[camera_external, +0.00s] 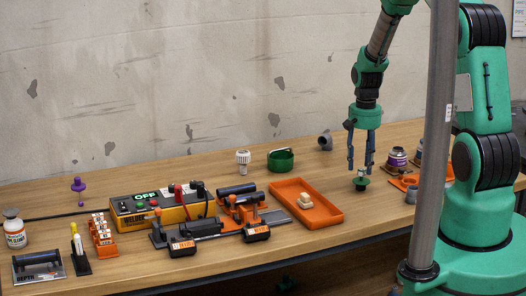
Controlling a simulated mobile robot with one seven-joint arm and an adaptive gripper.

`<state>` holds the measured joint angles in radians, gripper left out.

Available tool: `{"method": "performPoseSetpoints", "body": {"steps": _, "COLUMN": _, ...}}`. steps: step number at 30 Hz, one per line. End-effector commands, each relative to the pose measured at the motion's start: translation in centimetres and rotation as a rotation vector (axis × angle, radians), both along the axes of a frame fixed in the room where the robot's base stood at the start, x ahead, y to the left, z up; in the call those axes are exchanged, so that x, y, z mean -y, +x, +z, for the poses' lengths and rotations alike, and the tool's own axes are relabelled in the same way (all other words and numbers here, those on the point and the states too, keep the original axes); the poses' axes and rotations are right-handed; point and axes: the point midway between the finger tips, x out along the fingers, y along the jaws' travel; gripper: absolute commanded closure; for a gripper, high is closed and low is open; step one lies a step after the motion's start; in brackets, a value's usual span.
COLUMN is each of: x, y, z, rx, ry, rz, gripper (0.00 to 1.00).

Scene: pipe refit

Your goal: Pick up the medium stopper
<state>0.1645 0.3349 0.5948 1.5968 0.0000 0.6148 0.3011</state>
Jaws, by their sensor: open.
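My gripper (361,168) points straight down over the right part of the wooden workbench, with its two dark fingers apart and nothing clearly between them. A small dark green stopper-like piece (361,184) is directly below the fingertips; whether they touch it cannot be told. A white ribbed stopper-like piece (243,158) is at the back middle. Which of these is the medium stopper cannot be told from this view.
An orange tray (325,215) with pale blocks lies left of my gripper. A purple-labelled can (397,158) is at right. A yellow box (150,208) and clamped pipe fixture (215,228) fill the left middle.

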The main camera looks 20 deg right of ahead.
Motion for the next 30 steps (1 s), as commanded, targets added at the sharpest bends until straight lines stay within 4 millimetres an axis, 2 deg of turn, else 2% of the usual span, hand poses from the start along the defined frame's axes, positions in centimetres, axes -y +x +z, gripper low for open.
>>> {"method": "performPoseSetpoints", "body": {"steps": 3, "x": 0.0, "y": 0.0, "z": -1.7, "rx": -0.002, "ry": 0.0, "rz": 0.0, "gripper": 0.55}}
{"method": "performPoseSetpoints", "body": {"steps": 7, "x": 0.0, "y": 0.0, "z": -2.5, "rx": 0.0, "ry": 0.0, "rz": 0.0, "gripper": 0.55}}
{"method": "performPoseSetpoints", "body": {"steps": 25, "x": 0.0, "y": 0.0, "z": -2.7, "rx": 0.0, "ry": 0.0, "rz": 0.0, "gripper": 0.55}}
{"method": "performPoseSetpoints", "body": {"steps": 26, "x": 0.0, "y": 0.0, "z": -2.8, "rx": 0.0, "ry": 0.0, "rz": 0.0, "gripper": 0.59}}
{"method": "performPoseSetpoints", "body": {"steps": 30, "x": 0.0, "y": 0.0, "z": -2.8, "rx": 0.0, "ry": 0.0, "rz": 0.0, "gripper": 0.87}}
